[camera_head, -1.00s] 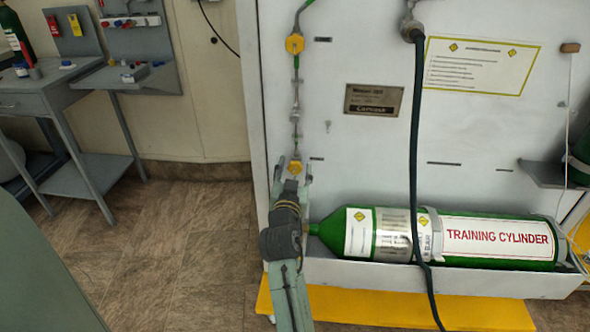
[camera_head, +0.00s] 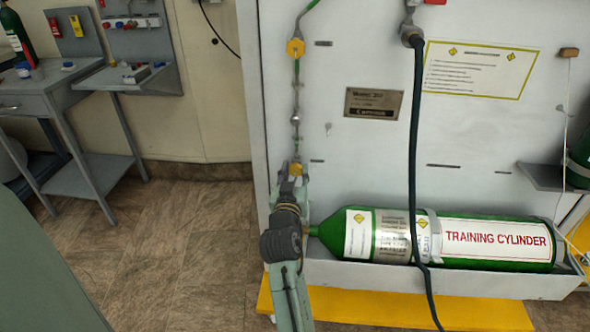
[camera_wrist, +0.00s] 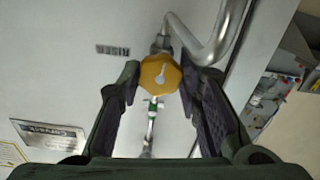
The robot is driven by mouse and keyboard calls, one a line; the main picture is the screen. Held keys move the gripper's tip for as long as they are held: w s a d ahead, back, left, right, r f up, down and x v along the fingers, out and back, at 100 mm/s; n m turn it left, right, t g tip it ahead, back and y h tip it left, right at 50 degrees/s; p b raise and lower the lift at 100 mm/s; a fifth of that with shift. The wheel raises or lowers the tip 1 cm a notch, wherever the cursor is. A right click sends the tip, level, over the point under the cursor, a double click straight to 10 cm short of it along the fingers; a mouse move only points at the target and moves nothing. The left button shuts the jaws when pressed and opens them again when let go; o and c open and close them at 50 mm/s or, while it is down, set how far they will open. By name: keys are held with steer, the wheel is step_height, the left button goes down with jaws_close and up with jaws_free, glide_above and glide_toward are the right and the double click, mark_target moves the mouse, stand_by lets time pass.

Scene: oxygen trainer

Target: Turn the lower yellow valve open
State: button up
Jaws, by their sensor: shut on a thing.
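The lower yellow valve (camera_head: 295,169) sits on the pipe at the left side of the white panel, low down. In the wrist view its yellow knob (camera_wrist: 160,74) lies between the two fingertips, with a pale pointer mark on its face. My gripper (camera_head: 291,176) is at the valve, coming from below, and its fingers (camera_wrist: 160,80) are shut on the knob's two sides. The upper yellow valve (camera_head: 295,47) is higher on the same pipe, clear of my gripper. My gripper hides part of the lower valve in the head view.
A green training cylinder (camera_head: 480,238) lies in a tray right of my arm. A dark hose (camera_head: 415,150) hangs down the panel (camera_head: 350,160) in front of it. A grey bench (camera_head: 50,100) stands at the left. The floor (camera_head: 170,240) between is clear.

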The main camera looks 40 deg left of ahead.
steer(key=shift+n, duration=0.9)
steer(key=o, duration=1.1)
steer(key=shift+o, duration=0.2)
steer(key=v, duration=1.2)
steer(key=shift+a, duration=0.1)
